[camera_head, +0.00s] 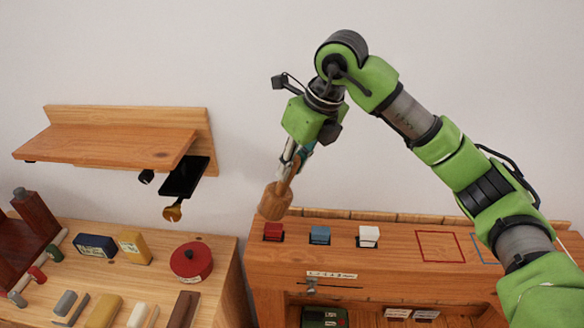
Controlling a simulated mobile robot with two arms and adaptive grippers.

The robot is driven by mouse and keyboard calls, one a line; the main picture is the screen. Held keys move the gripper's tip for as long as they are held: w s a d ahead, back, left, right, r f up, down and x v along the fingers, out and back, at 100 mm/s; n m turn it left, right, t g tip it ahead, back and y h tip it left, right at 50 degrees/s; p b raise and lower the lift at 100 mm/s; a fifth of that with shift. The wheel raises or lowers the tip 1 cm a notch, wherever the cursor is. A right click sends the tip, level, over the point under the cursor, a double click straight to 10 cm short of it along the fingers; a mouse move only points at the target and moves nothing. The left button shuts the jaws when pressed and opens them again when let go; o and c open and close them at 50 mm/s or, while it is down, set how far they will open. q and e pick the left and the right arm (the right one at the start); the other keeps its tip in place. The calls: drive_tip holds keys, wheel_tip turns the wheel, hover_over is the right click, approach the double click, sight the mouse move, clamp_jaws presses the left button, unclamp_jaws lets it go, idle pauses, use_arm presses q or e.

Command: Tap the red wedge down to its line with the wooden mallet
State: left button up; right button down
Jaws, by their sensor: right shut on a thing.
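The wooden mallet has a round, light-brown head (274,203) and a slanted handle. My right gripper (294,158) is shut on the mallet's handle, with the head hanging below it. The red wedge (273,231) stands in a slot at the left end of the wooden bench top (400,260). The mallet head is just above the red wedge in the picture; I cannot tell whether they touch. No line on the wedge can be made out. My left gripper is not in view.
A blue wedge (319,235) and a white wedge (368,237) stand to the right of the red one. A red outlined square (440,247) lies further right. A wooden shelf (110,142) and a table with a round red tin (191,262) are at left.

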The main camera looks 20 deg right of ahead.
idle(0.4)
drive_tip(key=shift+f+b, duration=0.5)
drive_tip(key=shift+b, duration=0.1)
wheel_tip(320, 180, down, 5)
drive_tip(key=b, duration=0.4)
drive_tip(key=shift+r, duration=0.1)
drive_tip(key=shift+w+r+p, duration=0.1)
drive_tip(key=shift+r+p, duration=1.7)
drive_tip(key=shift+r, duration=0.85)
drive_tip(key=shift+f, duration=0.15)
